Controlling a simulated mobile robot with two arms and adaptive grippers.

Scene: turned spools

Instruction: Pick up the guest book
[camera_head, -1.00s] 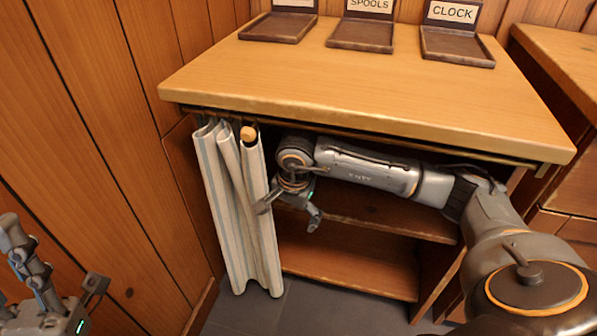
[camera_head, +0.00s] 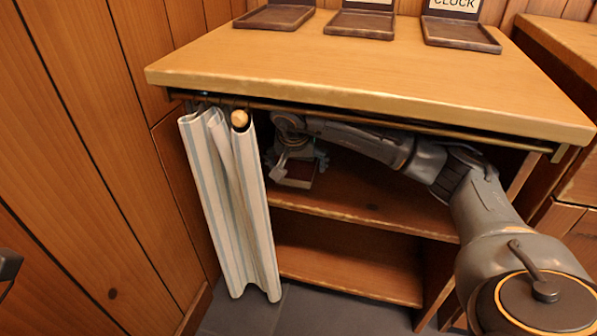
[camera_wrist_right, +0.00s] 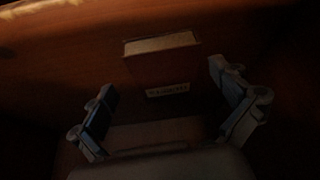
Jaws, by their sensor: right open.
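In the right wrist view, a brown book-like block (camera_wrist_right: 162,68) with a pale page edge and a small white label, its lettering unreadable, lies just beyond my right gripper (camera_wrist_right: 160,95). The fingers are spread wide, with the block ahead between them and apart from both. In the head view my right gripper (camera_head: 292,168) is inside the cabinet, above its upper shelf (camera_head: 365,205). A reddish-brown piece (camera_head: 298,180) shows beneath it, mostly hidden. A dark part of my left gripper (camera_head: 8,268) shows at the left edge; its jaws cannot be made out.
A striped curtain (camera_head: 232,210) is bunched at the cabinet's left side, below a rod (camera_head: 400,130). The wooden top (camera_head: 360,75) overhangs my right arm. Labelled trays (camera_head: 460,35) stand on top. The lower shelf (camera_head: 350,265) looks empty. The wrist view is dark.

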